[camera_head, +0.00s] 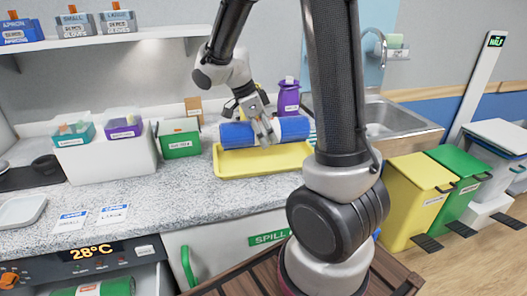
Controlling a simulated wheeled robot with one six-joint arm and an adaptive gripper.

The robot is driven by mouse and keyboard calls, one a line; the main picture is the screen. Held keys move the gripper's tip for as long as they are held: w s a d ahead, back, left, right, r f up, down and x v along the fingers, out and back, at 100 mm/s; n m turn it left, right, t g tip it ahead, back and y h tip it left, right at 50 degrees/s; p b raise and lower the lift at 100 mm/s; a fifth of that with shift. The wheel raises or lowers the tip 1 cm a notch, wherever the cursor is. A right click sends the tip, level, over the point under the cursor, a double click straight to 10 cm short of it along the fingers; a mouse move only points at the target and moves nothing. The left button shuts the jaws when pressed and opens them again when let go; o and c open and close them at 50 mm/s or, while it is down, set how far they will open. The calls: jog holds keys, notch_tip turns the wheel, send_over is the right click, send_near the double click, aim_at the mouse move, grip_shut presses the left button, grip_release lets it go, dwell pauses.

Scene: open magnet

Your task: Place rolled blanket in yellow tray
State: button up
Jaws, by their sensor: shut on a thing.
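The fingers hide part of the roll. My arm hides the tray's right end.
A green box (180,138) and a white bin (103,155) stand left of the tray. A purple container (289,97) stands behind it. A sink (395,120) is at the right. Two cards (112,213) lie on the counter's front left, with bare counter between them and the tray.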

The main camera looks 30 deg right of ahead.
aim_at(265, 159)
jog(key=shift+f, duration=2.8)
jog(key=shift+f, duration=0.1)
jog(key=o, duration=1.3)
jog(key=shift+o, duration=0.2)
